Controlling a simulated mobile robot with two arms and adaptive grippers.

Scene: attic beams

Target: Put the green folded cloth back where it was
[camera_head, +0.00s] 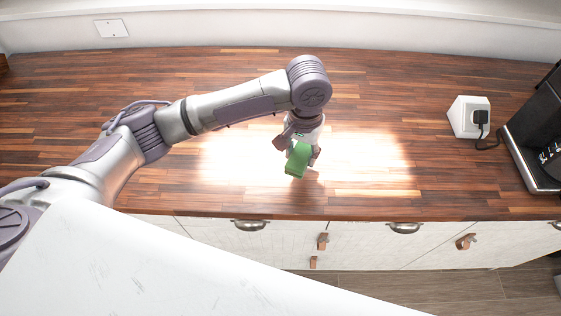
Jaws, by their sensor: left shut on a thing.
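The green folded cloth (297,160) is a small green block-like bundle over the front part of the wooden counter (400,90). My left gripper (297,151) points down and is shut on the cloth, with a finger on each side of it. The glare below makes it hard to tell whether the cloth touches the counter or hangs just above it. My right gripper is not in view.
A white socket block (467,116) with a black plug stands at the right. A black appliance (540,140) is at the right edge. Drawers with metal handles (250,225) are below the counter front. Most of the counter is bare, with bright glare in the middle.

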